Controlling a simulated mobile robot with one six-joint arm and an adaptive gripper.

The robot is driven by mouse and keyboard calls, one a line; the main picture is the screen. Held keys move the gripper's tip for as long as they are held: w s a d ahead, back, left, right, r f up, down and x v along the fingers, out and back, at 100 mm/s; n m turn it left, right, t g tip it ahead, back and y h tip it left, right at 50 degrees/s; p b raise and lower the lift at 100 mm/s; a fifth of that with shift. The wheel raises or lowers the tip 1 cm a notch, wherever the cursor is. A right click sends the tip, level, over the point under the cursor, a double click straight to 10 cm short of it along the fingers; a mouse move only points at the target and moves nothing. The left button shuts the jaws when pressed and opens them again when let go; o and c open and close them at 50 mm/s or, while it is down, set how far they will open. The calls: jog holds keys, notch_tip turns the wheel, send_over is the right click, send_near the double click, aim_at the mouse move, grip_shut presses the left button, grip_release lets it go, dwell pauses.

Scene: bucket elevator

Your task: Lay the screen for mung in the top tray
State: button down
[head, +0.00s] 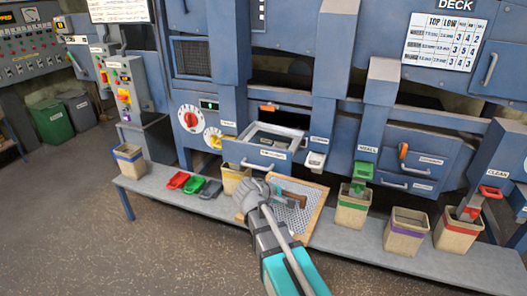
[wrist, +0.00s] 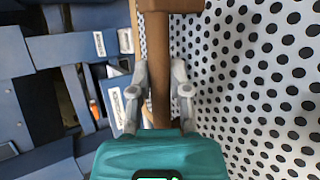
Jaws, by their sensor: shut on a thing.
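A perforated screen (head: 297,221) with a pale wooden rim lies at the bench's front edge in the head view; I cannot tell if it touches the bench. Its round-holed sheet (wrist: 245,85) fills the right of the wrist view. A brown handle (head: 293,200) crosses over the sheet. My gripper (head: 274,192) is shut on this handle, whose stem runs between the fingers in the wrist view (wrist: 160,85). No marking naming mung is readable on the screen. An open tray (head: 257,157) with a pale rim sticks out of the machine above and behind my gripper.
Red, green and dark scoops (head: 178,181) lie on the bench left of my gripper. A blue-banded bin (head: 129,163) stands at the left end. Machine columns flank the tray.

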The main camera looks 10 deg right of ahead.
jog(key=shift+r, duration=0.1)
jog(key=shift+d+r+p, duration=0.1)
jog(key=shift+r+p, duration=0.35)
jog(key=shift+p, duration=0.1)
notch_tip(320, 180, up, 16)
jog(key=p, duration=1.6)
jog(key=shift+s, duration=0.1)
